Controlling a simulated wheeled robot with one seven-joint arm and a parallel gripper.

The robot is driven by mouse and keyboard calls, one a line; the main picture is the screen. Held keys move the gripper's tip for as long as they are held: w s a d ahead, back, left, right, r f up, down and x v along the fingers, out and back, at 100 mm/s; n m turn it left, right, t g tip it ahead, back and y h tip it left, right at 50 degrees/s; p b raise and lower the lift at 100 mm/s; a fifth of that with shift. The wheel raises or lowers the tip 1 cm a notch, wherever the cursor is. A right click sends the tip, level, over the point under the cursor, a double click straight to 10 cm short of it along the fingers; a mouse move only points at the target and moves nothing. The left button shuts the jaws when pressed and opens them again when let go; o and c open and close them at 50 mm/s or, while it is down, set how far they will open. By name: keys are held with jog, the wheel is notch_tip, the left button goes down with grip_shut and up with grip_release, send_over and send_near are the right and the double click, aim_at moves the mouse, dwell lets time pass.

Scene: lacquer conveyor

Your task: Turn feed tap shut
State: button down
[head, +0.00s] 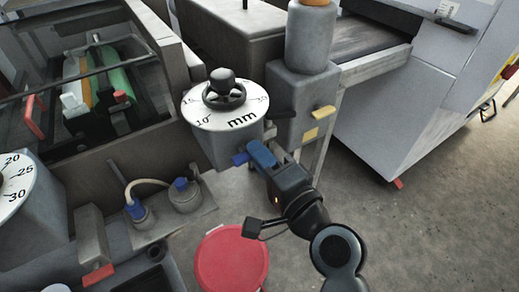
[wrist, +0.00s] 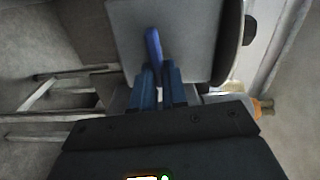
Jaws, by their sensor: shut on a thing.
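The feed tap appears as a blue lever (head: 240,158) on the grey housing (head: 216,145) below the round "mm" dial (head: 245,118). The lever also shows in the wrist view (wrist: 152,45), lying against the grey face, with its lower end between my fingertips. My gripper (head: 261,154) has blue fingers and comes in from the lower right. In the wrist view my gripper (wrist: 156,75) is closed around the lever. The fingers hide the gripped part of the lever, and I cannot tell the tap's exact setting.
A black handwheel (head: 223,90) tops the dial. A grey block (head: 299,105) with yellow tabs stands close right of my gripper. A red-lidded bucket (head: 232,262) stands on the floor below. Blue-capped fittings with a hose (head: 150,184) are at left. Open floor lies at right.

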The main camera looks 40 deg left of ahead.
jog(key=shift+f+m, duration=0.1)
jog(key=shift+m, duration=0.4)
jog(key=c, duration=1.2)
grip_release()
jog(key=shift+o, duration=0.2)
jog(key=shift+d, duration=0.1)
jog(key=b+v, duration=0.1)
jog(key=v, duration=0.6)
jog(key=shift+d, duration=0.3)
jog(key=shift+s, duration=0.1)
